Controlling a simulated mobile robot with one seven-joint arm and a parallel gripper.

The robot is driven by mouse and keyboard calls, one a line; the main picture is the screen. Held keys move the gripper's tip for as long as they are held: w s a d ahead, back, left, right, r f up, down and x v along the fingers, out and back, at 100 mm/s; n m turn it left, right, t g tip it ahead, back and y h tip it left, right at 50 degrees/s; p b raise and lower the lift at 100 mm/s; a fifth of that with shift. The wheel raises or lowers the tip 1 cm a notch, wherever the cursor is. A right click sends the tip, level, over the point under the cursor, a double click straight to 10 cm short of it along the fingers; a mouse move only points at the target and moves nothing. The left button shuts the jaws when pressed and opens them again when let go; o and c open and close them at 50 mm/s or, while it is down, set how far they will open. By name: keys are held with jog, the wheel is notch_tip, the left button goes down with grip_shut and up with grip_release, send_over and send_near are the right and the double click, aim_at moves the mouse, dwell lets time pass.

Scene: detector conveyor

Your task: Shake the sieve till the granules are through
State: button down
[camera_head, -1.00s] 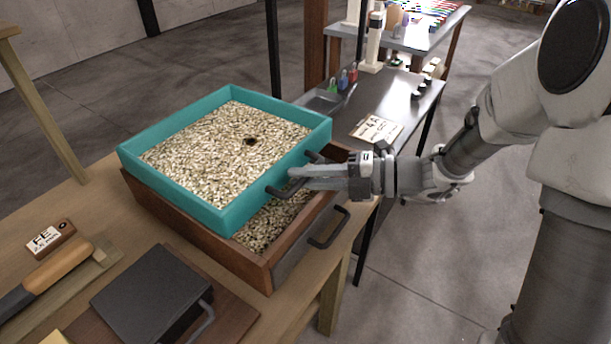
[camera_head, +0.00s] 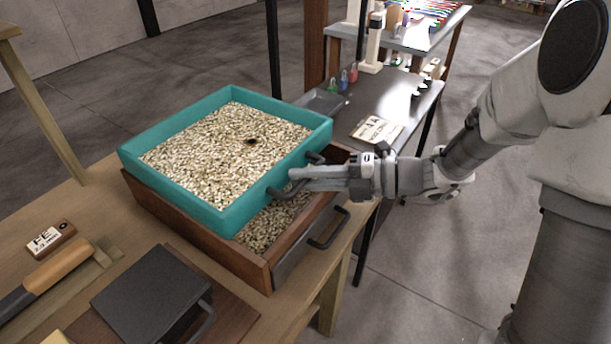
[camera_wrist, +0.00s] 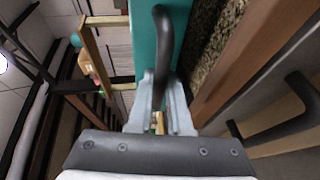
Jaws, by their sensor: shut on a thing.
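The teal sieve (camera_head: 220,219) is full of pale granules (camera_head: 215,155), with a small dark spot (camera_head: 251,141) near the back right of them. It rests over a brown wooden box (camera_head: 255,272), and more granules (camera_head: 270,226) show in the box along the right side. My gripper (camera_head: 294,174) is shut on the sieve's dark handle (camera_head: 280,191) at its right side. In the wrist view the handle (camera_wrist: 163,40) runs between my two fingers (camera_wrist: 163,92), beside the teal wall (camera_wrist: 142,45).
The wooden box has its own dark handle (camera_head: 331,231) below my gripper. A dark flat block (camera_head: 152,293), a wood-handled tool (camera_head: 57,268) and a small label block (camera_head: 50,237) lie on the workbench (camera_head: 95,215). A grey table (camera_head: 400,110) with a sign stands behind.

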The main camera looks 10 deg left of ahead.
jog(key=d+p, duration=0.1)
jog(key=s+d+p, duration=0.1)
jog(key=d+p, duration=0.1)
jog(key=s+d+p, duration=0.1)
jog(key=d+p, duration=0.1)
jog(key=shift+d, duration=0.1)
jog(key=c, duration=0.8)
grip_release()
jog(key=shift+s, duration=0.1)
jog(key=shift+c, duration=0.2)
